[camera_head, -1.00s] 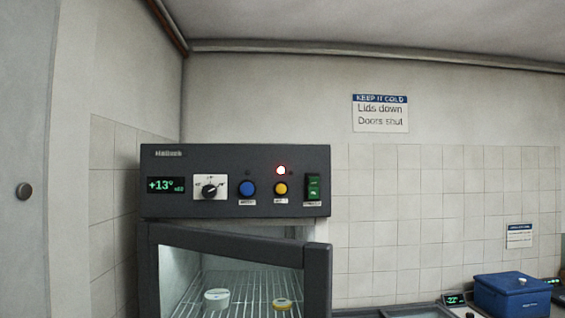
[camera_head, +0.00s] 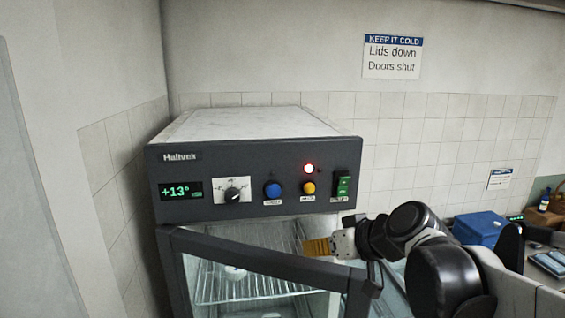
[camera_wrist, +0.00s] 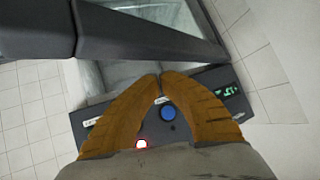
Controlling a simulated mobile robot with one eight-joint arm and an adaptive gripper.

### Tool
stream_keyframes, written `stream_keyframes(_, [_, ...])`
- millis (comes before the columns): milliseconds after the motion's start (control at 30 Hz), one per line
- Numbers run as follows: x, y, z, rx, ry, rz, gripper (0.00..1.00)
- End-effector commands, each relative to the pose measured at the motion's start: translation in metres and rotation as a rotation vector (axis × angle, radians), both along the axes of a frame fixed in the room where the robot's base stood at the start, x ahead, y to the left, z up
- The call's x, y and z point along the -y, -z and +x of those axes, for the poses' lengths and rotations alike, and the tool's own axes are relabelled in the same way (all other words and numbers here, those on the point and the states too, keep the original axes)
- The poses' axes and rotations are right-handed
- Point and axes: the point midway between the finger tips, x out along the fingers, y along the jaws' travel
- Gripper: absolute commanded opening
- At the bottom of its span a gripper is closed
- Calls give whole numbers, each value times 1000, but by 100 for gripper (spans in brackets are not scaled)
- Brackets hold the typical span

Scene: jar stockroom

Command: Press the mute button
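The dark control panel (camera_head: 218,205) of the cabinet carries a blue button (camera_head: 272,189) and a yellow button (camera_head: 309,188). Their small labels are too blurred to read. A red lamp (camera_head: 309,168) glows above the yellow button. My gripper (camera_head: 306,247), with orange fingers, is below the panel, near the open door's top edge, and touches no button. In the wrist view my gripper (camera_wrist: 159,75) has its fingertips together with nothing between them. The blue button (camera_wrist: 168,112) shows between the fingers' inner edges, and the red lamp (camera_wrist: 141,144) is lower left. The yellow button is hidden there.
A dial (camera_head: 233,194), a +13° display (camera_head: 181,190) and a green switch (camera_head: 343,184) share the panel. The cabinet door (camera_head: 270,262) stands ajar below, close to my arm. A blue box (camera_head: 480,228) is at the right. Space before the panel is clear.

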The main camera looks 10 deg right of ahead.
Motion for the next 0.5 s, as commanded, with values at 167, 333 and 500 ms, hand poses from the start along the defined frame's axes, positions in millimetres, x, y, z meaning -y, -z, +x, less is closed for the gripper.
stream_keyframes(167, [15, -26, 47, 125, -30, 43, 0])
stream_keyframes(333, [23, -38, 66, 186, -39, 58, 0])
stream_keyframes(500, [24, -40, 69, 196, -42, 59, 0])
